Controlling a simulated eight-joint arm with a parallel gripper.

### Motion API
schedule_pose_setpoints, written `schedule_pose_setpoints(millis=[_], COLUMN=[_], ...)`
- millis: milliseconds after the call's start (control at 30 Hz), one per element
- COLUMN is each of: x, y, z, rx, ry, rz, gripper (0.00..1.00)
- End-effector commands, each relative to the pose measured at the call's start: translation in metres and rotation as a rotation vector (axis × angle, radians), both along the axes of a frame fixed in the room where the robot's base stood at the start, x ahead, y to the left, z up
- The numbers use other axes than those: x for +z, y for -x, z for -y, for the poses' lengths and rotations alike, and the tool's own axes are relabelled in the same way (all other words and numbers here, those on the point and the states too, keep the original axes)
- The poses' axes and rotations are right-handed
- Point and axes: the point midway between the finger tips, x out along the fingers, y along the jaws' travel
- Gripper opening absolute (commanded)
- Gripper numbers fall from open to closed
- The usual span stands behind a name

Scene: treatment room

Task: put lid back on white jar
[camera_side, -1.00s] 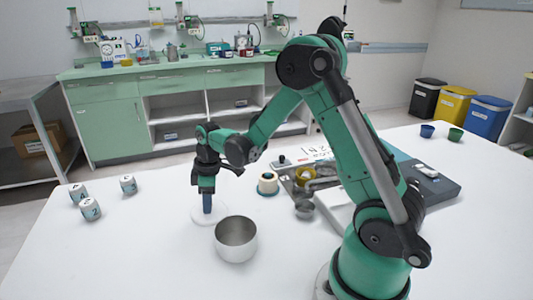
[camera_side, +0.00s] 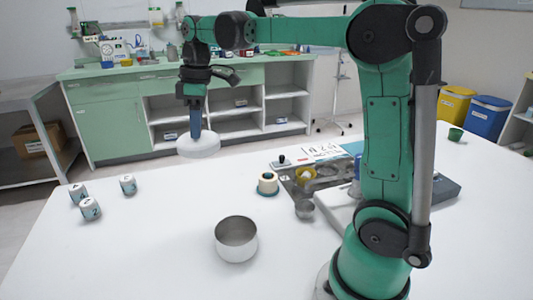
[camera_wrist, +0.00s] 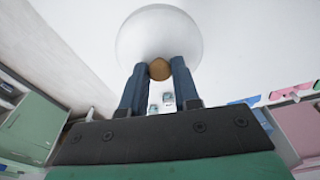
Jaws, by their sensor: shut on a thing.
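My gripper (camera_side: 196,132) is raised well above the table with its blue fingers pointing down. It is shut on the brown knob (camera_wrist: 160,69) of a round white lid (camera_side: 199,148). The lid hangs roughly level in the side view and fills the top middle of the wrist view (camera_wrist: 155,30). An open pot (camera_side: 236,242), pale outside and grey inside, stands upright on the table, lower and to the right of the lid in the side view. I take it for the white jar. It has no cover on it and looks empty.
Several white labelled cups or blocks (camera_side: 90,210) stand at the left of the table. The table's left front is clear.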

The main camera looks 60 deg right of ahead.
Motion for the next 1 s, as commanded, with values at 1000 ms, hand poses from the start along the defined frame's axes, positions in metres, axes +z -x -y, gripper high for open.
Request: schedule_pose_setpoints(millis=[1000], x=[-0.088], y=[0.110], z=[-0.056], rx=[0.005], ry=[0.000], rz=[0.001], gripper=[0.00])
